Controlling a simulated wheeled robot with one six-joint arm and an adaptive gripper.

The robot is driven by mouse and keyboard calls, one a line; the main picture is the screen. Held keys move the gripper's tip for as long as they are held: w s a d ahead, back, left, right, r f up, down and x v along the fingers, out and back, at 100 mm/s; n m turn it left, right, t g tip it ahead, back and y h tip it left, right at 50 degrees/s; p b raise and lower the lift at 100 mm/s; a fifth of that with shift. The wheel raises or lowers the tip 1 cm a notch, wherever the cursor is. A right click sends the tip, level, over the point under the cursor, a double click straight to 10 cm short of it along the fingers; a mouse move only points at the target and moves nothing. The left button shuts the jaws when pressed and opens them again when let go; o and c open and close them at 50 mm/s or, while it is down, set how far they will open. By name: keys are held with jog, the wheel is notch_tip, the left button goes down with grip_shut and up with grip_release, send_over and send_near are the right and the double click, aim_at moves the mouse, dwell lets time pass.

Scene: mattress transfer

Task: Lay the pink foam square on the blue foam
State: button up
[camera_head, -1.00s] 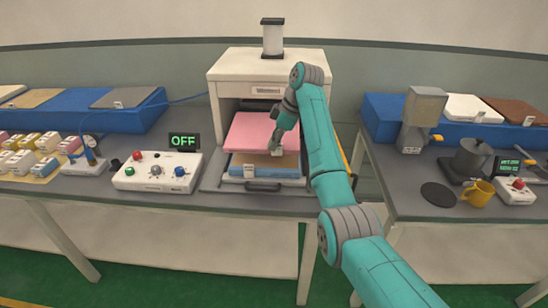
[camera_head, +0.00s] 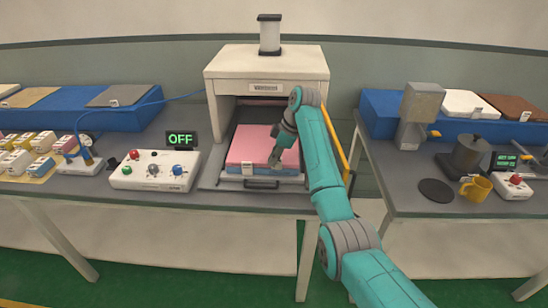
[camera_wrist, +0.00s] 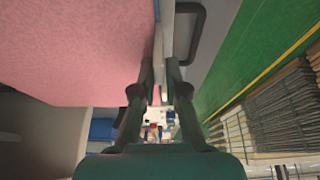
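The pink foam square (camera_head: 248,146) lies flat in the front of the press opening, over the blue foam (camera_head: 262,179), whose front edge shows below it. From this angle I cannot tell whether the two touch all over. In the wrist view the pink foam (camera_wrist: 75,50) fills the upper left. My gripper (camera_head: 274,162) is at the pink square's front right edge, pointing down. In the wrist view my gripper's fingers (camera_wrist: 161,80) are close together, with a pale strip between them that looks like the square's tab. The brown layer seen earlier is hidden under the pink.
The white press (camera_head: 267,62) stands over the foam, with its posts close on both sides and a dark handle (camera_head: 262,185) in front. A control box (camera_head: 155,171) and a sign reading OFF (camera_head: 181,139) are at the left. A yellow bar (camera_head: 337,145) rises beside my arm.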

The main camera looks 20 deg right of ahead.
jog(key=shift+o, duration=1.1)
jog(key=v, duration=0.7)
jog(key=shift+r, duration=0.4)
